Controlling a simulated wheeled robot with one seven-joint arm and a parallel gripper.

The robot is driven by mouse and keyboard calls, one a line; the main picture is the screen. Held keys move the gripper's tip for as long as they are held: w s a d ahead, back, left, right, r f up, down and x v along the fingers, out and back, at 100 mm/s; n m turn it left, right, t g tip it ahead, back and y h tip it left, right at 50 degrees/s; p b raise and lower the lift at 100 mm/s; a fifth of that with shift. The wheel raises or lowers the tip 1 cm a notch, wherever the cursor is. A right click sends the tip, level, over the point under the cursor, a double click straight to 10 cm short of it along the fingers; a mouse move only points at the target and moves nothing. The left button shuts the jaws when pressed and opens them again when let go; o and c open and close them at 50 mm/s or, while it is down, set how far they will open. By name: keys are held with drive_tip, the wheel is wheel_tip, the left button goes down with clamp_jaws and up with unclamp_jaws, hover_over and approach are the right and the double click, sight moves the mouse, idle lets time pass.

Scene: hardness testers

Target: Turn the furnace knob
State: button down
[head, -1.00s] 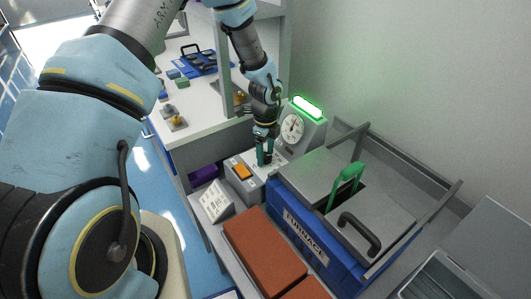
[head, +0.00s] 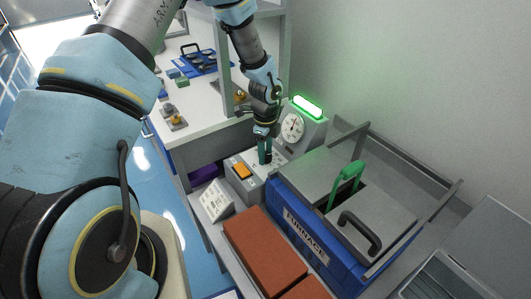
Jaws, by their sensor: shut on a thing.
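The blue furnace (head: 310,242) stands at the lower right, with a grey lid. Behind it is a grey control box with a round dial (head: 293,127) and a lit green lamp (head: 307,107) on top. My gripper (head: 264,155) points down at the sloped panel (head: 240,188) in front of the dial, just behind an orange button (head: 242,171). My gripper is shut on the furnace knob, which the fingers hide almost wholly.
Orange-brown blocks (head: 262,250) lie in front of the furnace. A white sign (head: 215,201) stands left of them. A white bench (head: 205,125) with small items is behind, left.

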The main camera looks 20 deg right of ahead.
drive_tip(key=n+b, duration=0.2)
drive_tip(key=n, duration=0.3)
drive_tip(key=shift+n, duration=0.3)
drive_tip(key=n+b, duration=0.2)
drive_tip(key=n, duration=0.4)
drive_tip(key=n+b, duration=0.1)
drive_tip(key=n, duration=0.4)
drive_tip(key=shift+n, duration=0.4)
drive_tip(key=n, duration=0.5)
drive_tip(key=shift+n+b, duration=0.3)
drive_tip(key=shift+c, duration=1.4)
unclamp_jaws()
wheel_tip(320, 180, up, 11)
drive_tip(key=b, duration=0.1)
drive_tip(key=shift+b, duration=0.3)
